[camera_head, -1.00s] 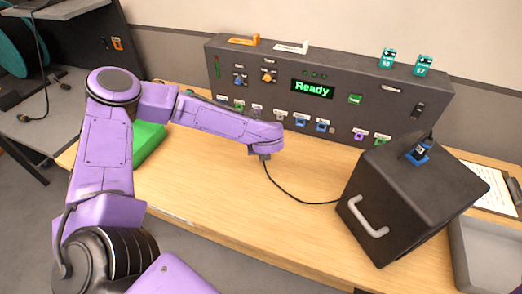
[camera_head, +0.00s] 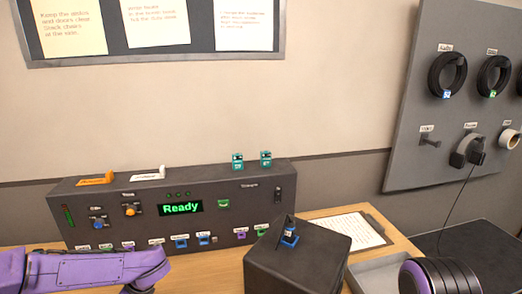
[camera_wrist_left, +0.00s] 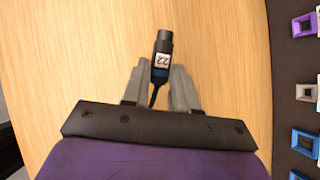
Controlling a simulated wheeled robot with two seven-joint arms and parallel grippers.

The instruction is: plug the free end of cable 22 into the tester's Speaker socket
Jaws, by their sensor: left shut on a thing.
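The tester (camera_head: 120,212) is a long dark box with a green "Ready" display. Its front carries a low row of coloured sockets, including two blue ones (camera_head: 181,241) and a purple one (camera_head: 241,235); their labels are too small to read. In the left wrist view, my left gripper (camera_wrist_left: 162,76) is shut on the dark plug of cable 22 (camera_wrist_left: 162,46), which bears a white "22" tag. The plug points away from the wrist, above the wooden table, apart from the sockets at the right edge. My left gripper is below the head view. My right gripper is not in view.
A black box (camera_head: 305,265) with a blue tagged plug (camera_head: 289,236) on top stands in front of the tester's right end. A clipboard (camera_head: 345,232) and grey tray (camera_head: 380,272) lie right of it. Coils hang on the wall panel (camera_head: 420,125).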

